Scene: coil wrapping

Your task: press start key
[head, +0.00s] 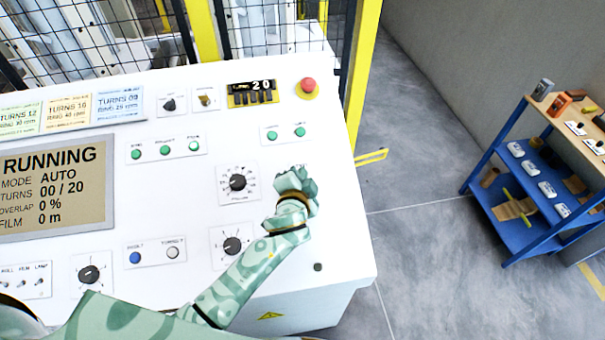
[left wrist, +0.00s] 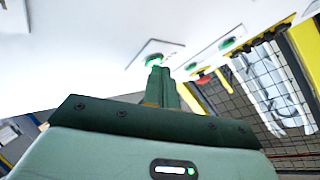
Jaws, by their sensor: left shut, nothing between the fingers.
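My left gripper (head: 302,180) is shut and empty, above the right part of the white control panel (head: 335,215). In the left wrist view its closed fingers (left wrist: 160,72) point at a green key (left wrist: 153,60) on a small white plate, and the tips overlap its lower edge. I cannot tell whether they touch it. In the head view my gripper hides this key. The display (head: 55,190) reads RUNNING, AUTO, turns 00 / 20. My right gripper is not in view.
Two green lamps or buttons (head: 285,133), a dial (head: 238,182) and a red mushroom button (head: 308,85) are near my gripper. A lower dial (head: 232,245) lies beside my forearm. A yellow-framed mesh fence (head: 275,25) stands behind the panel. A blue shelf (head: 530,225) stands at right.

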